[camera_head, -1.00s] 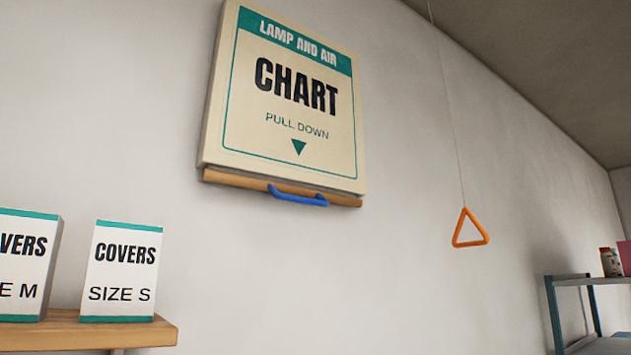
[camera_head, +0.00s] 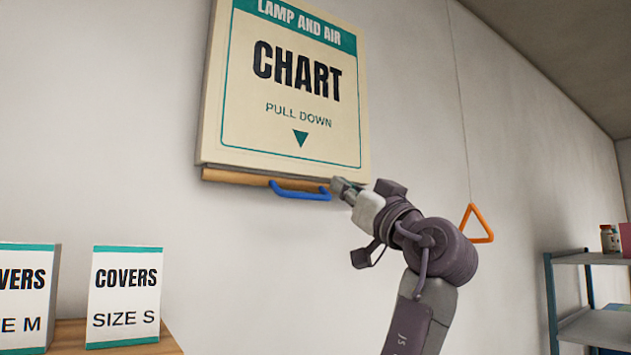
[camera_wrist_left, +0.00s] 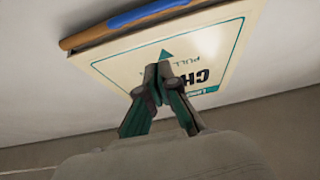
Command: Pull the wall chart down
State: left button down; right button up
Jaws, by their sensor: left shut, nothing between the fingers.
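The wall chart (camera_head: 290,90) is a cream panel with a teal border on the wall, marked "PULL DOWN". A wooden bar (camera_head: 235,177) runs along its lower edge, with a blue handle (camera_head: 300,192) on it. My left gripper (camera_head: 338,186) is by the right end of the handle in the head view; whether it touches cannot be told. In the left wrist view the chart (camera_wrist_left: 120,65) appears upside down, and the blue handle (camera_wrist_left: 145,14) is at the top, apart from the shut, empty fingertips (camera_wrist_left: 158,76). My right gripper is not in view.
Boxes of covers (camera_head: 124,295) stand on a wooden shelf (camera_head: 165,340) at lower left. A metal rack (camera_head: 550,290) with items is at right.

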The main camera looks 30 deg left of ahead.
aim_at(313, 189)
pick_arm(q)
jog(key=p+x, duration=0.3)
jog(key=x, duration=0.2)
jog(key=p+x, duration=0.4)
jog(key=x, duration=0.2)
jog(key=shift+s+d+r, duration=0.1)
jog(key=shift+s+r, duration=0.05)
jog(key=shift+r, duration=0.1)
notch_tip(313, 189, down, 5)
jog(key=shift+r+p, duration=0.1)
jog(key=shift+p, duration=0.45)
notch_tip(313, 189, down, 37)
jog(key=b, duration=3.2)
jog(key=shift+r, duration=0.25)
jog(key=v, duration=1.1)
jog(key=shift+d+f, duration=0.3)
